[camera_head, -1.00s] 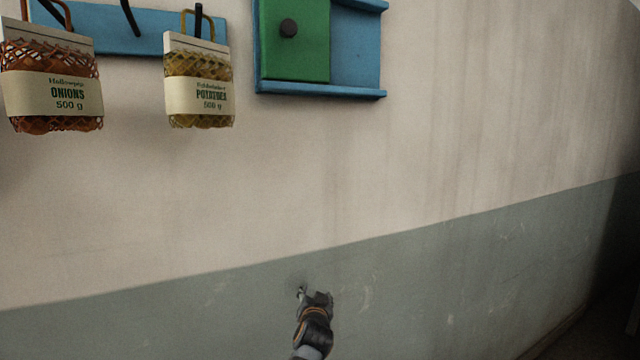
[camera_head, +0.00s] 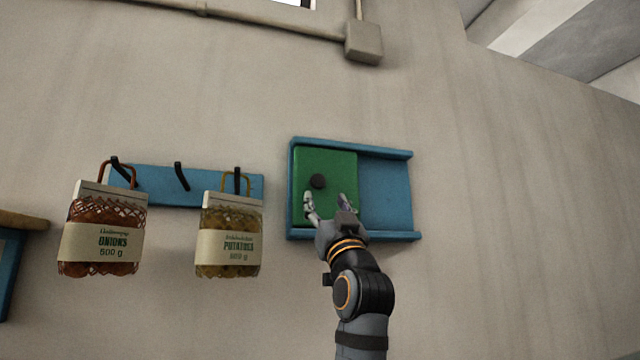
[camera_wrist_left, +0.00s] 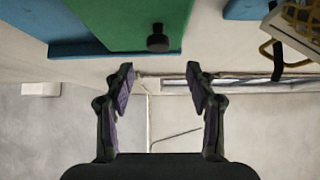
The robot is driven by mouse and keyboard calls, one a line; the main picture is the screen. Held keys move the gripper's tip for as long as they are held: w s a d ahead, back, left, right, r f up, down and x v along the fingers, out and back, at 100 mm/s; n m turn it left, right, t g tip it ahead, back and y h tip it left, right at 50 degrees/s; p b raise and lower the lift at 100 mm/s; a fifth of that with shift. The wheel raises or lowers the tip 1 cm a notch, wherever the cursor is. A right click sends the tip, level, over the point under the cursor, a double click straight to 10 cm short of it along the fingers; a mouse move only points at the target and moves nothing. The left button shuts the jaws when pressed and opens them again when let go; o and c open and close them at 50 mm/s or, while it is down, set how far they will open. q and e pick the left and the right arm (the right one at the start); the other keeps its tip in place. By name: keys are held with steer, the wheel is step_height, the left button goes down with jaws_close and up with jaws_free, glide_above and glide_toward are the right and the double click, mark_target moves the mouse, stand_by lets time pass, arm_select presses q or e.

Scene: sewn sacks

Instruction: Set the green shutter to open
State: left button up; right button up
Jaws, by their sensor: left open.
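The green shutter (camera_head: 339,165) is a flat panel with a dark round knob (camera_head: 318,181), set in a blue frame (camera_head: 352,143) on the wall. It covers the left part of the frame; the right part shows bare blue backing. My left gripper (camera_head: 328,203) is open in front of the shutter's lower part, just below the knob in the head view. In the left wrist view the open fingers (camera_wrist_left: 160,85) are empty, and the knob (camera_wrist_left: 158,38) shows beyond them, apart from both. My right gripper is not in view.
Left of the frame, a blue hook rail (camera_head: 205,188) holds an onion sack (camera_head: 100,240) and a potato sack (camera_head: 229,240). A grey conduit box (camera_head: 364,42) is above. The wall right of the frame is clear.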

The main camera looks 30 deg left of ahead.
mark_target(319, 180)
arm_select(q)
steer(key=p+x, duration=0.6)
steer(key=x, duration=0.3)
steer(key=shift+w+r, duration=0.15)
steer(key=shift+r, duration=0.15)
steer(key=shift+w+a+r, duration=0.2)
steer(key=shift+w+a, duration=0.05)
steer(key=shift+a, duration=0.15)
steer(key=shift+d, duration=0.1)
steer(key=shift+w, duration=0.1)
steer(key=shift+f, duration=0.1)
jaws_close()
